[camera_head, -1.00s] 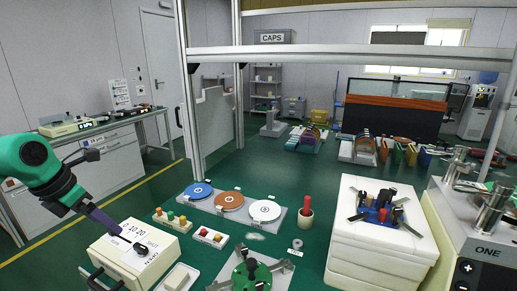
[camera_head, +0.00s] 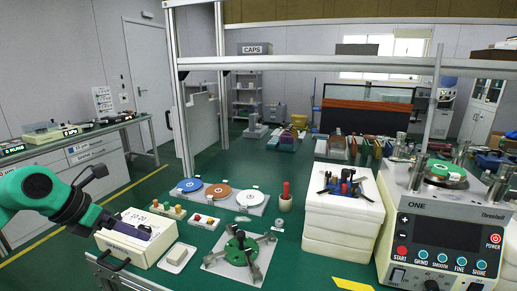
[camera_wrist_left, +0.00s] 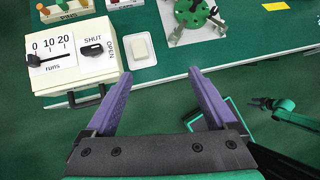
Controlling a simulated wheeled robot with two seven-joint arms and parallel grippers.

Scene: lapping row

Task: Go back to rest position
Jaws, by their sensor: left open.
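My left gripper (camera_head: 140,230) is open and empty at the near left, its purple fingers beside and partly in front of the cream box (camera_head: 130,252) with a dial. In the left wrist view the two spread fingers (camera_wrist_left: 160,76) point at the bench's front edge, and nothing lies between them. The cream box (camera_wrist_left: 60,78) with its SHUT/OPEN knob (camera_wrist_left: 92,48) is just beyond and to the left. A green and dark arm end at the right of the left wrist view (camera_wrist_left: 262,103) looks like my right gripper; its jaws are too small to read.
A green bench carries a white block (camera_head: 177,256), a green-hubbed fixture (camera_head: 241,245), coloured discs (camera_head: 217,191), a red-handled tool in a cup (camera_head: 285,197) and white stacked trays (camera_head: 335,240). A control machine (camera_head: 440,245) stands at right. Floor shows before the bench edge.

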